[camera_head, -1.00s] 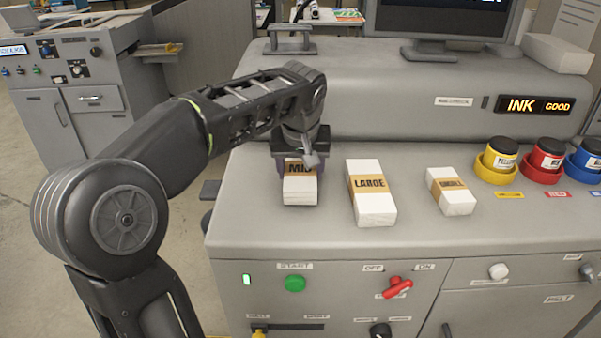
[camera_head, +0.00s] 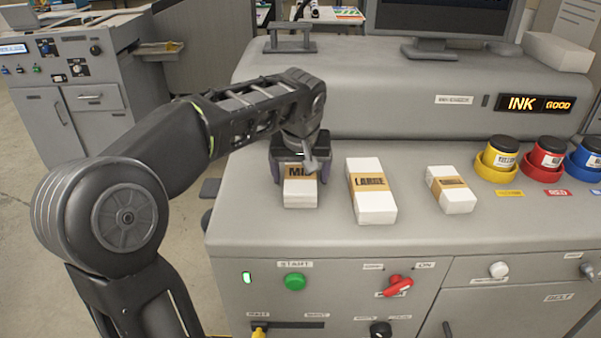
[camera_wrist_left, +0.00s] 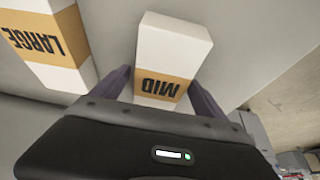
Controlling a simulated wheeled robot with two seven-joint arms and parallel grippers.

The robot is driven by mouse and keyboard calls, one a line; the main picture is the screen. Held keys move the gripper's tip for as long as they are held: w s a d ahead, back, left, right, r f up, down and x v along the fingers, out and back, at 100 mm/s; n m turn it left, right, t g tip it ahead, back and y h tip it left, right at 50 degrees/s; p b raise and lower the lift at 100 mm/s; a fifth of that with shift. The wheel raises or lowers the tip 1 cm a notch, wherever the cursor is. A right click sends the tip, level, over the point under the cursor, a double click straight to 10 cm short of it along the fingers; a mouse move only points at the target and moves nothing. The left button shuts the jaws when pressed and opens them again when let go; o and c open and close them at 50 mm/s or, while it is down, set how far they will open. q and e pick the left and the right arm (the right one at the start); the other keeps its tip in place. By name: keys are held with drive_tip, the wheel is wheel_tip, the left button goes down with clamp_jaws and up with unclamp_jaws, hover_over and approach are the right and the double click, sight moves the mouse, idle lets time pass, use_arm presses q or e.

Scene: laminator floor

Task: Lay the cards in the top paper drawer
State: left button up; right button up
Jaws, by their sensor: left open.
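Three white card stacks with tan bands lie on the grey machine top in the head view. The MID stack (camera_head: 300,192) is at the left, the LARGE stack (camera_head: 371,191) in the middle, and a smaller stack (camera_head: 451,190) at the right. My left gripper (camera_head: 299,175) is open over the far end of the MID stack. In the left wrist view its fingers (camera_wrist_left: 160,88) stand on either side of the MID stack (camera_wrist_left: 169,52), with gaps showing. The LARGE stack (camera_wrist_left: 45,40) also shows there. I see no open paper drawer. My right gripper is out of view.
Yellow (camera_head: 497,158), red (camera_head: 542,160) and blue (camera_head: 587,159) ink pots stand at the right. The front panel has a green start button (camera_head: 295,281) and a red knob (camera_head: 397,286). A raised housing with a monitor is behind. The front strip of the top is clear.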

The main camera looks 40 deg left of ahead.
use_arm(q)
drive_tip(key=shift+r, duration=0.15)
drive_tip(key=v, duration=1.2)
drive_tip(key=shift+o, duration=0.5)
drive_tip(key=s+a+f+n+g+b, duration=0.1)
drive_tip(key=s+a+f+n+b, duration=0.2)
drive_tip(key=a, duration=0.4)
drive_tip(key=m+t, duration=0.1)
drive_tip(key=m, duration=0.2)
hover_over(301, 181)
drive_tip(key=shift+d+f, duration=0.1)
drive_tip(key=shift+f, duration=0.45)
